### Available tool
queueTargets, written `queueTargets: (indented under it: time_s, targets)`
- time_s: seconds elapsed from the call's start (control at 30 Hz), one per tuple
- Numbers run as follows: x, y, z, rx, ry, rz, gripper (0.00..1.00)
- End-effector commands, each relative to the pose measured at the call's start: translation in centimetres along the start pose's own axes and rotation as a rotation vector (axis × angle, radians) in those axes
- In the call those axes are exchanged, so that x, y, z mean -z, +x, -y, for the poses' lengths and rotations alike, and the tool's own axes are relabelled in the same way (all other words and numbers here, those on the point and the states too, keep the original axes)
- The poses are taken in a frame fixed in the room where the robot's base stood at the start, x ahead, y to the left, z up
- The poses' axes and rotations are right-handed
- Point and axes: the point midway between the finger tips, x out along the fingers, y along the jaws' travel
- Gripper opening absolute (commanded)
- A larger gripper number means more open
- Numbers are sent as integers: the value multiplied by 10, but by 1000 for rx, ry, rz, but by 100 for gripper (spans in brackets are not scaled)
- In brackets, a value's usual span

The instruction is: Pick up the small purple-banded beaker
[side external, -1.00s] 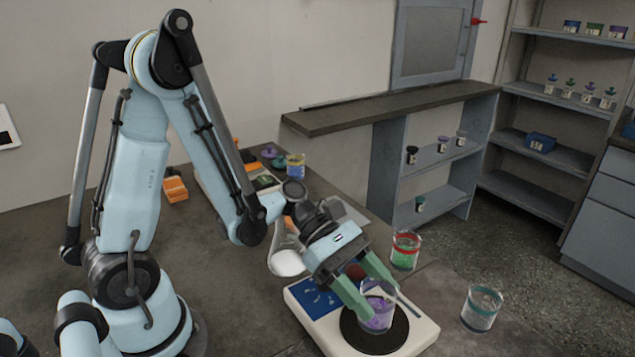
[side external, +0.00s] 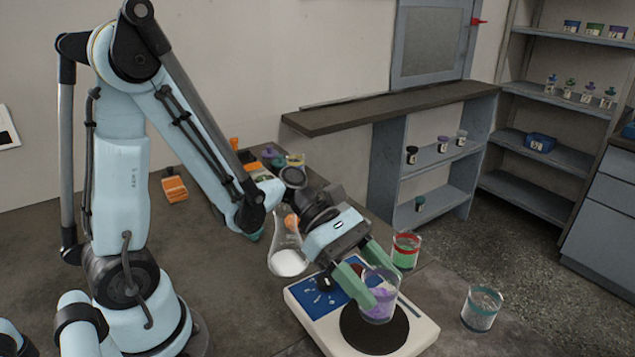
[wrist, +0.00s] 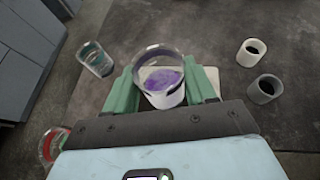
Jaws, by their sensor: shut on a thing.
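The small purple-banded beaker (side external: 379,299) is clear glass with purple contents. It is between the green fingers of my gripper (side external: 368,284), which is shut on it. The beaker appears upright, over the black round plate (side external: 374,337) of a white device with a blue panel. It seems slightly raised, though the gap below is hard to judge. In the wrist view the beaker (wrist: 162,84) sits between both fingers of my gripper (wrist: 162,92), its open rim facing the camera.
A red-banded beaker with green contents (side external: 405,251) stands just behind the device. A teal-banded beaker (side external: 481,307) stands to its right. A flask with white powder (side external: 288,260) is at the left. Two small cups (wrist: 251,52) (wrist: 264,89) show at right in the wrist view.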

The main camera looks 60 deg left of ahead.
Motion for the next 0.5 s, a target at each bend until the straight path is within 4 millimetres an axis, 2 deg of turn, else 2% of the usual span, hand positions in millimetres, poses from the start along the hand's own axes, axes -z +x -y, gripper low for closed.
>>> queueTargets:
  time_s: [0.17,0.5]
  targets:
    - [-14,-6,1,0,-1,0,23]
    - [-32,-4,24,2,0,0,23]
